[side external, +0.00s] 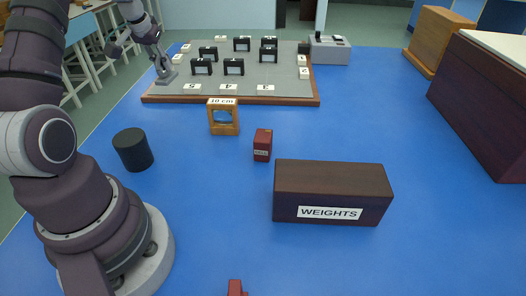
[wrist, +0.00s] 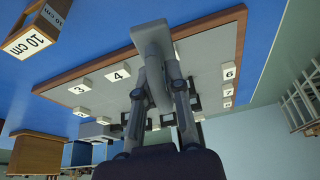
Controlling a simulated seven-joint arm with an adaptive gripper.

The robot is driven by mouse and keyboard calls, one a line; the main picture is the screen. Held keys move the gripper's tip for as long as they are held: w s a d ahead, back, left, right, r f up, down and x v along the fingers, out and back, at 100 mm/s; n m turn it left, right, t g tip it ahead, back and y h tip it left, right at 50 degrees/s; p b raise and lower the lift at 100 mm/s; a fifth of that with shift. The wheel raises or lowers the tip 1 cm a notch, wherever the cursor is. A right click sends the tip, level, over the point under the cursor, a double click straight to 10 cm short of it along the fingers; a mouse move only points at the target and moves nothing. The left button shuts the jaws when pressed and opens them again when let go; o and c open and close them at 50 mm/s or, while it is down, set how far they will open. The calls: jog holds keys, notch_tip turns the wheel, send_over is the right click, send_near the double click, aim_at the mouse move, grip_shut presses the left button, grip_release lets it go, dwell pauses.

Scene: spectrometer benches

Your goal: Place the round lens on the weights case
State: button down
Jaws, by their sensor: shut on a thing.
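My gripper (side external: 162,64) is at the left edge of the grey board, pointing down. In the wrist view its fingers (wrist: 156,62) close on a plain grey piece (wrist: 150,32). The piece shows no clear round glass, so I cannot tell whether it is the round lens, or whether it touches the board. The weights case (side external: 325,192), a dark brown box with a white WEIGHTS label, stands at front right of centre with its top clear. A small wooden frame marked 10 cm (side external: 223,118) stands upright between board and case; it also shows in the wrist view (wrist: 38,30).
The grey board (side external: 228,78) carries several black holders and numbered white blocks. A black cylinder (side external: 133,150) stands near my base. A small dark red box (side external: 262,145) stands just behind the case. A large dark box (side external: 488,100) is at right. Blue table is free around the case.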

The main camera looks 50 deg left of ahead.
jog(key=w+d+r+m+h, duration=0.1)
jog(key=d+m, duration=0.2)
jog(key=d, duration=0.5)
jog(key=w+d+r+m+t+h, duration=0.1)
jog(key=d+r+m, duration=0.15)
jog(key=d, duration=0.55)
jog(key=w+d+r+m+h, duration=0.1)
jog(key=w+d+m, duration=0.15)
jog(key=d, duration=0.55)
jog(key=s+d+f+m+g+h, duration=0.1)
jog(key=s+d+f+m+h, duration=0.15)
jog(key=s+d+m, duration=0.85)
jog(key=n, duration=0.2)
send_near(341, 176)
jog(key=shift+w+d+f+h, duration=0.25)
jog(key=shift+w+d+f, duration=0.15)
jog(key=shift+w, duration=0.3)
jog(key=shift+w+d+f, duration=0.1)
jog(key=shift+w+f, duration=0.05)
jog(key=shift+f, duration=1.55)
jog(key=shift+f, duration=0.15)
